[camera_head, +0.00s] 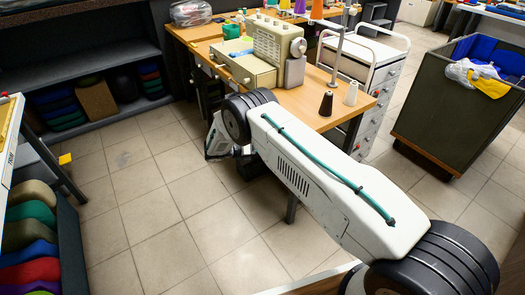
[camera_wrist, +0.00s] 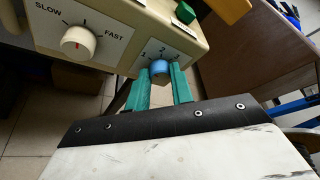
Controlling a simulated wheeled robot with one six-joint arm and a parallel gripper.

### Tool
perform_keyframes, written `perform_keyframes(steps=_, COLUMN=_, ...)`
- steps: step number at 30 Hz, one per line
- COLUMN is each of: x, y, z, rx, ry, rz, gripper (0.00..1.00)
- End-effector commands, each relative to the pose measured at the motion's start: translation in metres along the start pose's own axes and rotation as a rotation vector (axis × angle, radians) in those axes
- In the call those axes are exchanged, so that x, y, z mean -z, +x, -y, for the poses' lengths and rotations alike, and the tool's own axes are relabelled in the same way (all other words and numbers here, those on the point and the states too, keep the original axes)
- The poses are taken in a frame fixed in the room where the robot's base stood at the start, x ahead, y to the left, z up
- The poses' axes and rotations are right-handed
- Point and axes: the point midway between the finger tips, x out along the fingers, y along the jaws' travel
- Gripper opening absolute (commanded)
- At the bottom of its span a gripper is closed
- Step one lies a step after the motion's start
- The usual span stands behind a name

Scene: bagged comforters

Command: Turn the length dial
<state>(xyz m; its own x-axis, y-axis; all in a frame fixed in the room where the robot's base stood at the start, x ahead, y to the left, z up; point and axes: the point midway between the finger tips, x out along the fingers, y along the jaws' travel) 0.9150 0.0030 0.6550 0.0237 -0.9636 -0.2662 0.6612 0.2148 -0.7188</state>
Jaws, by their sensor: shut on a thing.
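The sewing machine (camera_head: 278,42) is beige and stands on a wooden table; its front panel (camera_wrist: 115,45) fills the top of the wrist view. A small blue dial (camera_wrist: 160,67) sits on a white numbered plate; I take it for the length dial, though its name is not readable. The green fingers of my gripper (camera_wrist: 161,77) stand either side of the blue dial and are shut on it. To its left is a cream SLOW–FAST dial (camera_wrist: 78,42) with a red mark, apart from my fingers. In the head view my arm hides the fingers and both dials.
The wooden table (camera_head: 346,75) carries thread cones, including a dark one (camera_head: 326,103) and a white one (camera_head: 350,93) near my arm. A white drawer cart (camera_head: 378,75) and a dark bin (camera_head: 450,115) stand to the right. Tiled floor (camera_head: 150,200) is clear at left.

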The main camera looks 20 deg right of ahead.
Motion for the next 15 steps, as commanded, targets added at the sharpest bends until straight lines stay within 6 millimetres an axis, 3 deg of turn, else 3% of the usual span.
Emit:
perform_keyframes(steps=7, x=-0.0006, y=-0.0012, z=-0.0004, rx=-0.002, ry=0.001, rz=0.002, gripper=0.00)
perform_keyframes(steps=8, x=-0.0006, y=-0.0012, z=-0.0003, rx=-0.003, ry=0.001, rz=0.002, gripper=0.26)
perform_keyframes(steps=10, x=-0.0006, y=-0.0010, z=-0.0003, rx=-0.002, ry=0.001, rz=0.001, gripper=0.45)
perform_keyframes(steps=15, x=-0.0006, y=0.0002, z=0.0000, rx=-0.001, ry=0.001, rz=0.000, gripper=0.45)
